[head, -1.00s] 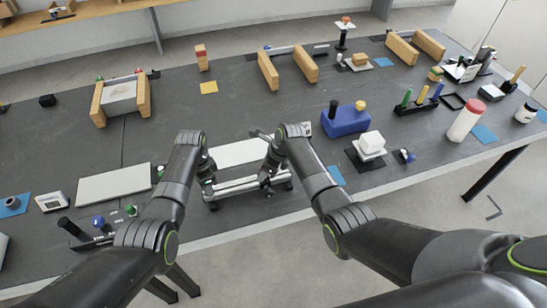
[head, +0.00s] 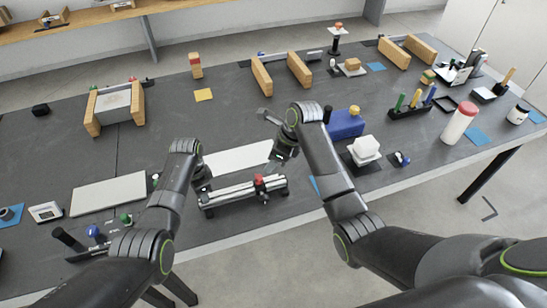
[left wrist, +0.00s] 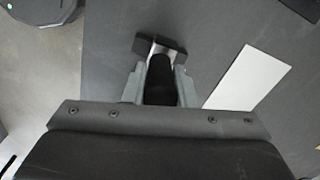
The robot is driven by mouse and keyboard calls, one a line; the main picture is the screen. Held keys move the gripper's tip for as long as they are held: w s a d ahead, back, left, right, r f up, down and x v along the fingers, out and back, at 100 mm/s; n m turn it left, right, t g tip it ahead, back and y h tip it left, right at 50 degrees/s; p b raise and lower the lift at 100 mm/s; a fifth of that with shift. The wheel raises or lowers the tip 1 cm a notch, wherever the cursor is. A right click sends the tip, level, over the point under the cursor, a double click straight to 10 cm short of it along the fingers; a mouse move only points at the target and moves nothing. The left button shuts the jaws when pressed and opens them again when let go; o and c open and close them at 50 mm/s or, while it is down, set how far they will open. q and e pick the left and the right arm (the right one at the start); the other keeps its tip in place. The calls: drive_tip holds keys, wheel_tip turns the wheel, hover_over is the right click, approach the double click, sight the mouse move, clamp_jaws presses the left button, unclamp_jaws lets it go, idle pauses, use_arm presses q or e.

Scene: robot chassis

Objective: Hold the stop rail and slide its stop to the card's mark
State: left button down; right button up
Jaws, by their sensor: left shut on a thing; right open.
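The stop rail (head: 230,194) is a silver bar on dark end feet, lying near the table's front edge in the head view. Its red-topped stop (head: 259,181) sits right of the rail's middle. My left gripper (head: 204,187) is shut on the rail near its left end; the left wrist view shows its fingers (left wrist: 160,85) at the rail's silver and dark end (left wrist: 160,48). My right gripper (head: 284,153) is open and empty, above and behind the rail's right part, clear of the stop. The white card (head: 235,158) lies behind the rail; I cannot make out its mark.
A white panel (head: 110,193) lies to the left. A blue block (head: 345,125) and white blocks (head: 365,149) stand to the right, near my right arm. Wooden-sided holders stand farther back. Bare dark table lies behind the card.

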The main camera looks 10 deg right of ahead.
use_arm(q)
drive_tip(key=c, duration=1.1)
unclamp_jaws()
drive_tip(key=shift+r, duration=0.1)
